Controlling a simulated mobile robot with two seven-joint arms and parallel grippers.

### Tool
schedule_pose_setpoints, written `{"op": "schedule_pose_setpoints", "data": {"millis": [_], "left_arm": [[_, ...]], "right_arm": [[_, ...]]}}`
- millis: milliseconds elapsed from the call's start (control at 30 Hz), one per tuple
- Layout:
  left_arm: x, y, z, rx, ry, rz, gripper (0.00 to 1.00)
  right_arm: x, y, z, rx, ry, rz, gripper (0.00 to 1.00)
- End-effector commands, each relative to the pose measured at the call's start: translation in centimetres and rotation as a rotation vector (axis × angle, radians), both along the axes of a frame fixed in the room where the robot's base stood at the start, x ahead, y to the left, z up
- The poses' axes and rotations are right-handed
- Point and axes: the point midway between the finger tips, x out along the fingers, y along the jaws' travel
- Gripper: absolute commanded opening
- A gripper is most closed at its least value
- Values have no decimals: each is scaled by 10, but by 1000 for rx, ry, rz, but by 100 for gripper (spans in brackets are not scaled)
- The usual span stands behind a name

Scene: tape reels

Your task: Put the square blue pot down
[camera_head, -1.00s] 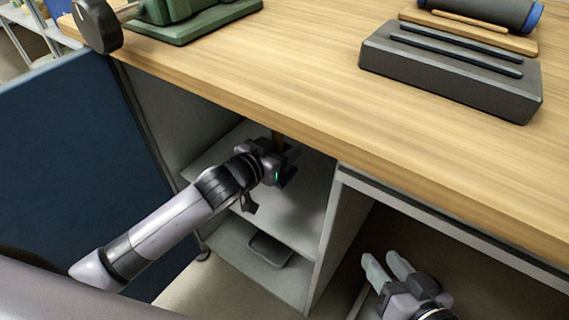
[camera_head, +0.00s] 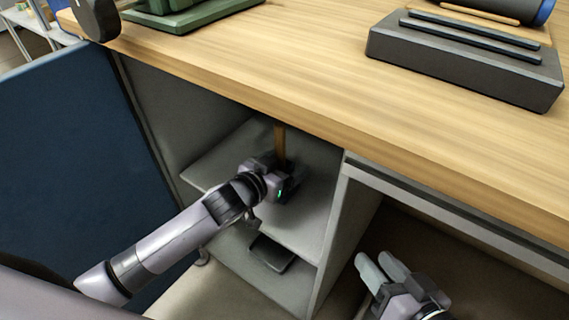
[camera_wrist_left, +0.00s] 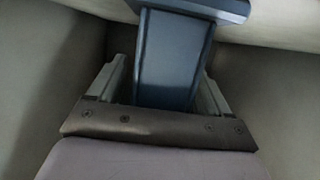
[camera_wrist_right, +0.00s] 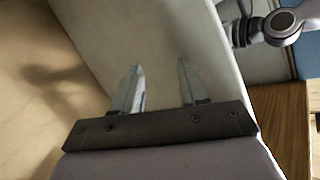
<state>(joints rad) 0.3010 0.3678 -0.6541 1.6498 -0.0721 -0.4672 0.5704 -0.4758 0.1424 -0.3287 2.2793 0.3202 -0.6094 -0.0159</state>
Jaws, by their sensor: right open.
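The square blue pot (camera_wrist_left: 172,62) shows in the left wrist view, with a wider rim at the top and tapering flat sides. My left gripper (camera_wrist_left: 165,85) has its fingers on both sides of the pot and seems shut on it. In the head view this gripper (camera_head: 283,190) is inside the left cabinet opening, over the grey shelf (camera_head: 305,222). The pot is mostly hidden there, and I cannot tell whether it touches the shelf. My right gripper (camera_head: 379,268) is open and empty before the right opening; it also shows in the right wrist view (camera_wrist_right: 160,85).
A brown upright strip (camera_head: 281,143) stands right behind my left gripper. A grey divider (camera_head: 335,225) bounds the shelf on the right. The wooden tabletop (camera_head: 290,65) overhangs it. A dark flat item (camera_head: 271,253) lies on the lower shelf. A blue panel (camera_head: 80,170) is at left.

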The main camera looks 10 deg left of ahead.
Motion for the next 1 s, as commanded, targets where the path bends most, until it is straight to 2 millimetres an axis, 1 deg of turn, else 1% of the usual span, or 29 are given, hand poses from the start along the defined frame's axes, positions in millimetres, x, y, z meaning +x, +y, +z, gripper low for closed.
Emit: {"op": "schedule_pose_setpoints", "data": {"millis": [167, 267, 433, 667, 800, 1000], "left_arm": [[0, 0, 3, 0, -1, 0, 79], [-5, 3, 5, 0, 1, 0, 79], [-27, 12, 14, 1, 2, 0, 79], [-64, 27, 25, 1, 3, 1, 79], [-83, 35, 33, 2, 1, 1, 79], [-100, 42, 37, 0, 0, 1, 79]], "right_arm": [[0, 0, 1, -2, -2, 0, 43], [1, -1, 4, -11, -5, -3, 43], [2, -7, 12, -50, -17, -17, 43], [-4, -19, 8, -121, -5, -41, 43], [-6, -24, 9, -155, -8, -49, 43], [-8, -30, 9, -192, -9, -54, 43]]}}
